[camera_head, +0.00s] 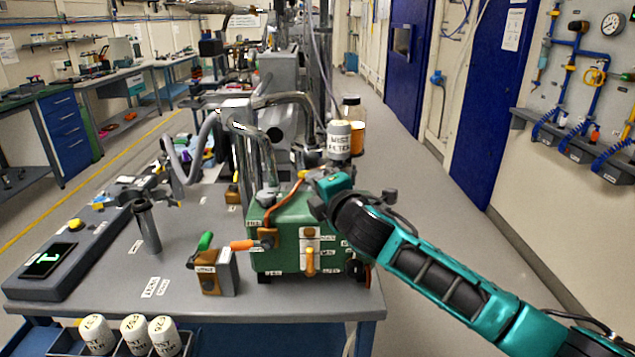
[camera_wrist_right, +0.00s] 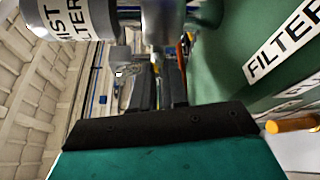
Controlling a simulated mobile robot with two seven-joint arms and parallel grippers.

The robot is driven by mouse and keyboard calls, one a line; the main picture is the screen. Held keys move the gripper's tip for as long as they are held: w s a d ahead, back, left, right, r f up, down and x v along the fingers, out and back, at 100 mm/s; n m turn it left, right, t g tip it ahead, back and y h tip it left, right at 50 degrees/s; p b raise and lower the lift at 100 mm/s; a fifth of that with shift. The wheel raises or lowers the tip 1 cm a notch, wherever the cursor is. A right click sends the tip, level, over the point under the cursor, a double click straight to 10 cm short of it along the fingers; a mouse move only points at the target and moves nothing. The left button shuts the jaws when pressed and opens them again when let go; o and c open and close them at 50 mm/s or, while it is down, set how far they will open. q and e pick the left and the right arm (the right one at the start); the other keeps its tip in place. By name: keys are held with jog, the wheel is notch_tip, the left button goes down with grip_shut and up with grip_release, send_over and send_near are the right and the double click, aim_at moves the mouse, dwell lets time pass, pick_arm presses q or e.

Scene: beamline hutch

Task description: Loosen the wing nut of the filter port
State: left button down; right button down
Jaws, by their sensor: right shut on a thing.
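The green pump (camera_head: 285,250) stands on the grey table, and its green side with a FILTER label (camera_wrist_right: 287,42) fills the right of the wrist view. The white mist filter canister (camera_head: 340,143) is above the pump's back right; its labelled end (camera_wrist_right: 72,18) is at the wrist view's top left. A metal port fitting (camera_wrist_right: 162,22) lies just beyond my fingers. My right gripper (camera_head: 318,190) reaches in from the right at the pump's upper right. Its dark fingers (camera_wrist_right: 158,88) are close together, shut on the wing nut, which they mostly hide. My left gripper is not in view.
A small block with a green handle (camera_head: 207,270) stands left of the pump. The right aisle is clear.

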jog(key=n+g+h, duration=0.1)
jog(key=n, duration=0.2)
jog(key=shift+r, duration=0.2)
jog(key=n+h, duration=0.1)
jog(key=n, duration=0.1)
jog(key=shift+n+g+h, duration=0.3)
jog(key=n+h, duration=0.1)
jog(key=n, duration=0.2)
jog(key=shift+a+g+h, duration=0.1)
jog(key=shift+g+h, duration=0.2)
jog(key=shift+h, duration=0.1)
jog(key=shift+n+h, duration=0.6)
jog(key=shift+n, duration=0.2)
jog(key=shift+r, duration=0.1)
jog(key=c, duration=1.3)
grip_release()
jog(key=shift+f, duration=0.25)
